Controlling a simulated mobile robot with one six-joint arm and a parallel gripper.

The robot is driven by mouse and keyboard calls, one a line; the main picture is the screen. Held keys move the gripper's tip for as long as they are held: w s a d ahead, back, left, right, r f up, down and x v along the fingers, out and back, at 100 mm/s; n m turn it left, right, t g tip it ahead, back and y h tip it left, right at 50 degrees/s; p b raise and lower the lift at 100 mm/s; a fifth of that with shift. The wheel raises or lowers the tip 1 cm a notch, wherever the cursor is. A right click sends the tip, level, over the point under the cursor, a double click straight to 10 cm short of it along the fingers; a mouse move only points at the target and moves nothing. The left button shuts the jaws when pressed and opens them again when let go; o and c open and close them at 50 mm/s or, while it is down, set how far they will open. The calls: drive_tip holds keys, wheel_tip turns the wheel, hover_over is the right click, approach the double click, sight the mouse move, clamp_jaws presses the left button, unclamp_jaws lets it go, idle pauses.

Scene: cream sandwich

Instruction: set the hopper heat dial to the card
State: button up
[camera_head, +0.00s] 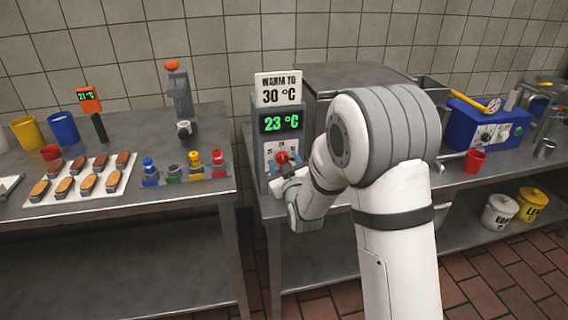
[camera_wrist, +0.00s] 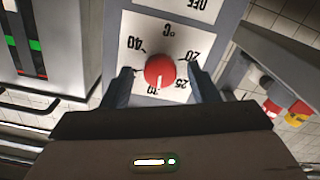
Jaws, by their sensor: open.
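The heat dial is a round red knob (camera_wrist: 160,71) on a white scale plate; in the head view the red knob (camera_head: 283,157) shows on the front of the grey control post. In the wrist view the scale is upside down, and the knob's pale mark points down, near the 25 and 30 marks. The card (camera_head: 279,89) on top of the post reads "WARM TO 30 °C". The green display (camera_head: 282,122) below it reads 23 °C. My gripper (camera_wrist: 159,69) is open, one finger on each side of the knob, with visible gaps; contact is not seen.
The grey hopper (camera_head: 350,75) stands behind my arm, partly hidden.

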drive_tip(key=shift+c, duration=0.5)
drive_tip(key=c, duration=0.9)
drive_tip(key=shift+f+m+b, duration=0.2)
drive_tip(key=shift+m+b, duration=0.1)
drive_tip(key=shift+b, duration=0.35)
drive_tip(key=shift+r+m+b, duration=0.15)
drive_tip(key=shift+m+b, duration=0.35)
drive_tip(key=shift+b, duration=0.1)
drive_tip(key=o, duration=1)
drive_tip(key=v, duration=0.8)
